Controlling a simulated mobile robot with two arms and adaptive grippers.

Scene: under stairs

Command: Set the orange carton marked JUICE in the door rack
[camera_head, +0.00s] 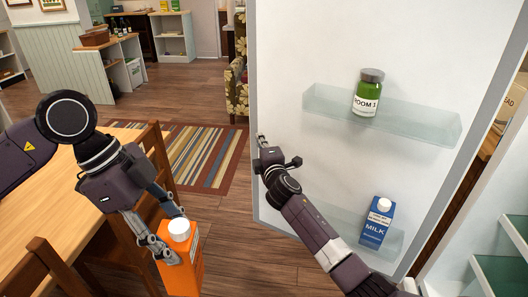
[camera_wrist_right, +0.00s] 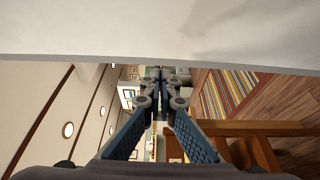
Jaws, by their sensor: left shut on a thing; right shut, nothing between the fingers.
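The orange carton (camera_head: 186,274) with a white cap is in my left gripper (camera_head: 176,248), upright at the lower left in the head view. My left gripper is shut on it; its lettering is not readable. The open fridge door carries an upper door rack (camera_head: 425,122) and a lower door rack (camera_head: 338,222), both of clear plastic. A green jar (camera_head: 368,97) stands in the upper one and a blue MILK carton (camera_head: 377,222) in the lower one. My right gripper (camera_head: 262,142) is shut and empty at the door's left edge; it also shows in the right wrist view (camera_wrist_right: 161,78).
A wooden table (camera_head: 45,188) and chairs (camera_head: 158,165) stand at the left. The fridge's inner shelves (camera_head: 500,272) show at the lower right. Both racks have free room beside their items. Wooden floor lies open between table and door, with a striped rug (camera_head: 190,155) behind.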

